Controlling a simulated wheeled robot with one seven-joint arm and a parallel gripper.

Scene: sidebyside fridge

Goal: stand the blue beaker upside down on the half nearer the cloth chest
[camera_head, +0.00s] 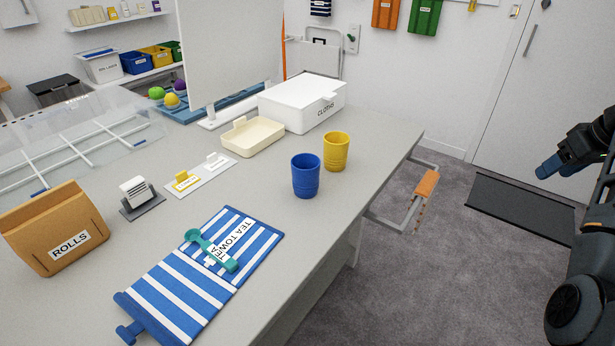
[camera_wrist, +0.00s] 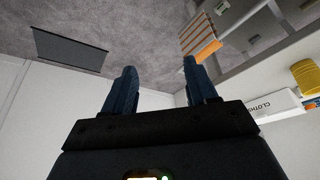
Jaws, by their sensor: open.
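The blue beaker (camera_head: 306,177) stands mouth up on the grey table, near its right edge. The yellow beaker (camera_head: 336,152) stands just behind it, also mouth up. The white cloth chest (camera_head: 300,101), lettered on its front, stands farther back; it also shows in the wrist view (camera_wrist: 268,106). A blue-and-white striped tea towel (camera_head: 176,294) lies flat at the front in two halves, with a teal spoon-like tool (camera_head: 212,250) on the half nearer the chest. My gripper (camera_head: 546,168) is open and empty, right of the table; its fingers show in the wrist view (camera_wrist: 162,82).
A cream tray (camera_head: 253,137), a small label board (camera_head: 200,176), a card holder (camera_head: 139,196) and the rolls holder (camera_head: 56,228) stand on the table. A rail with an orange cloth (camera_head: 426,186) juts from the right edge.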

